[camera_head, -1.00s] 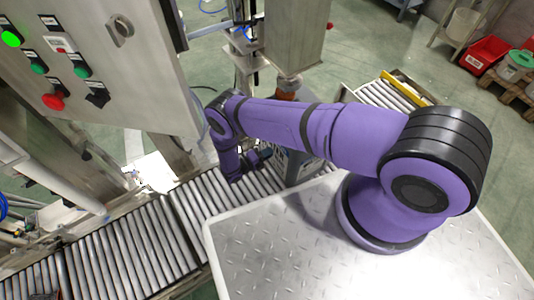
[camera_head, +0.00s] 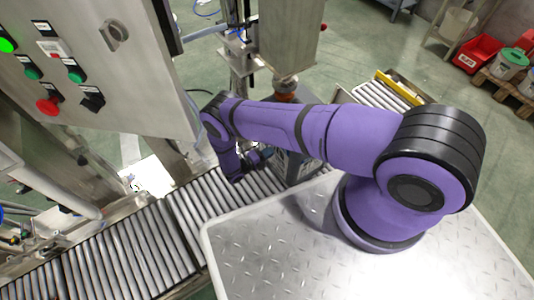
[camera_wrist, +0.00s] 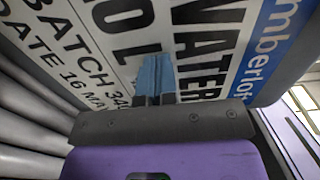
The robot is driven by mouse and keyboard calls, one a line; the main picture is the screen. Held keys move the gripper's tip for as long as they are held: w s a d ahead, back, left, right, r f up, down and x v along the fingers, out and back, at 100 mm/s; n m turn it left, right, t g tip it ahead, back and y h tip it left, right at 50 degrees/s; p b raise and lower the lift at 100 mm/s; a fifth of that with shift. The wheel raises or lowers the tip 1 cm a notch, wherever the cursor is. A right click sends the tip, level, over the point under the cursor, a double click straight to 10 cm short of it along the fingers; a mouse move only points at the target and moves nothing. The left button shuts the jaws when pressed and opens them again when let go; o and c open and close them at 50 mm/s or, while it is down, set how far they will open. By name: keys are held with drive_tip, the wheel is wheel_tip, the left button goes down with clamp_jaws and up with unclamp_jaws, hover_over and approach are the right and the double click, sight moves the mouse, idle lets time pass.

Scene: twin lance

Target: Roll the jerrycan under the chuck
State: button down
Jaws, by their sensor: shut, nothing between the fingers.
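The grey jerrycan (camera_head: 299,168) stands on the roller conveyor, mostly hidden behind my purple arm in the head view. Its printed label (camera_wrist: 205,45), with the words WATER and BATCH, fills the wrist view. The chuck (camera_head: 286,88), an orange-brown and grey fitting, hangs under the steel housing above the can. In the head view the can looks below or close to the chuck, but the exact alignment is hidden. My gripper (camera_wrist: 155,78) is shut and empty, its blue fingertips at the labelled side of the can. I cannot tell whether they touch it.
The roller conveyor (camera_head: 130,250) runs from the lower left, with more rollers (camera_head: 378,93) beyond the can. A steel control panel (camera_head: 90,60) hangs at the upper left. My own deck lies close along the conveyor's near side. A red bin (camera_head: 480,53) stands far off.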

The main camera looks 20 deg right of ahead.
drive_tip(key=shift+d, duration=0.3)
drive_tip(key=shift+a, duration=0.1)
drive_tip(key=s+a, duration=0.2)
drive_tip(key=a, duration=0.9)
idle(1.0)
idle(0.5)
idle(0.4)
